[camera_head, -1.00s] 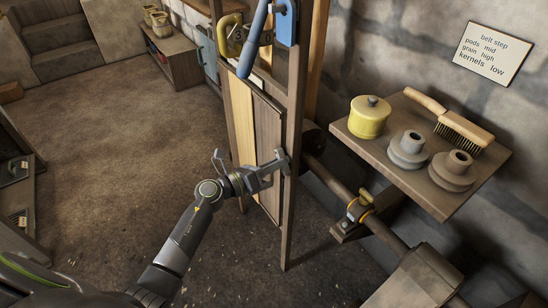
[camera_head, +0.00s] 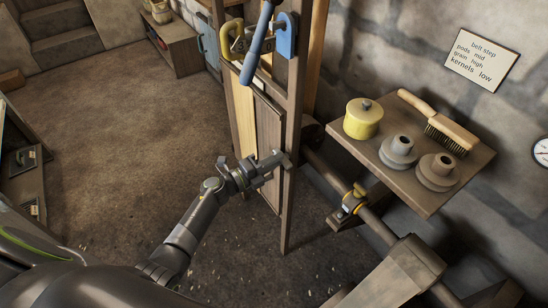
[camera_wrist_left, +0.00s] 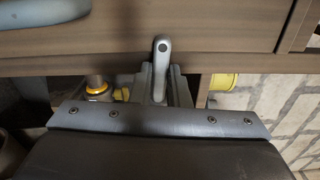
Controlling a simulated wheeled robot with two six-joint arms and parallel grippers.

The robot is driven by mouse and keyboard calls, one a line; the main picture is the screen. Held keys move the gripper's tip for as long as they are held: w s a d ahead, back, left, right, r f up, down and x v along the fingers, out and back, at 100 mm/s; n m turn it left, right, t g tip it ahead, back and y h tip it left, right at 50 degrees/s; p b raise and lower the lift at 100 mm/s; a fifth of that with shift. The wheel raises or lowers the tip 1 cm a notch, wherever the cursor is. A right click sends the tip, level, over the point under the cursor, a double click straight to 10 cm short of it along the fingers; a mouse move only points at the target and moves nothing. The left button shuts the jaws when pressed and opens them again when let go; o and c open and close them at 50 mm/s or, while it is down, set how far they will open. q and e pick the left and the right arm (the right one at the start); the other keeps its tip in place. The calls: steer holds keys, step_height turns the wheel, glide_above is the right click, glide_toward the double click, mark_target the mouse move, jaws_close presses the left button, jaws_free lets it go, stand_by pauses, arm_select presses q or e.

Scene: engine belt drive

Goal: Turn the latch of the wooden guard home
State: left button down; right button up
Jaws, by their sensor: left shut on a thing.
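The wooden guard (camera_head: 268,145) stands upright in its post frame (camera_head: 291,195), left of the shelf. My left gripper (camera_head: 273,163) is at the right edge of the guard, by the post. In the left wrist view the latch (camera_wrist_left: 162,47) is a small grey lever with a rounded end and a dark pivot spot, lying against a wooden rail. In the head view the gripper covers the latch. My right gripper is not in view.
A blue-handled lever (camera_head: 258,45) hangs by a yellow part (camera_head: 232,38) above the guard. To the right, a wooden shelf (camera_head: 432,202) holds a yellow pot (camera_head: 363,120), two grey pulleys and a brush (camera_head: 440,120). A shaft (camera_head: 385,233) runs below it.

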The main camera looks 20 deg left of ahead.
arm_select(q)
steer(key=shift+n, duration=0.6)
steer(key=c, duration=1.4)
jaws_free()
steer(key=b+v, duration=0.2)
steer(key=v, duration=1.5)
steer(key=shift+s+a, duration=0.15)
